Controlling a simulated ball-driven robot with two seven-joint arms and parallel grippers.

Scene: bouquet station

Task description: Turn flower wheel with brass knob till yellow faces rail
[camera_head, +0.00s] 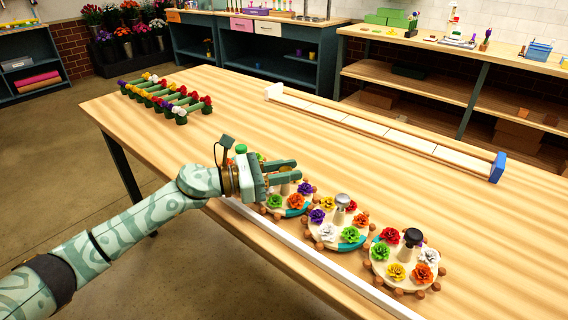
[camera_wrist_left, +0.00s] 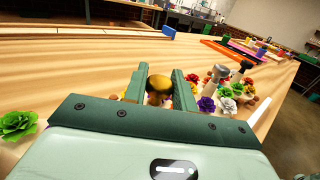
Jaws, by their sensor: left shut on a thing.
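The flower wheel with the brass knob (camera_wrist_left: 158,86) is the leftmost of three wheels. In the head view this wheel (camera_head: 268,211) is partly covered by my left gripper (camera_head: 291,170). An orange flower (camera_head: 295,201), a green one and a purple one (camera_head: 305,188) show at its near and right side. I cannot make out its yellow flower. My left gripper is shut on the brass knob, which sits between the two green fingers in the left wrist view. My right gripper is not in view. A long pale rail (camera_head: 400,144) with a blue end block lies across the table's far side.
Right of the brass-knob wheel are a wheel with a silver knob (camera_head: 342,201) and one with a black knob (camera_head: 413,237), close together. A white strip (camera_head: 310,262) runs along the near edge. A rack of flowers (camera_head: 166,99) stands far left. The middle of the table is clear.

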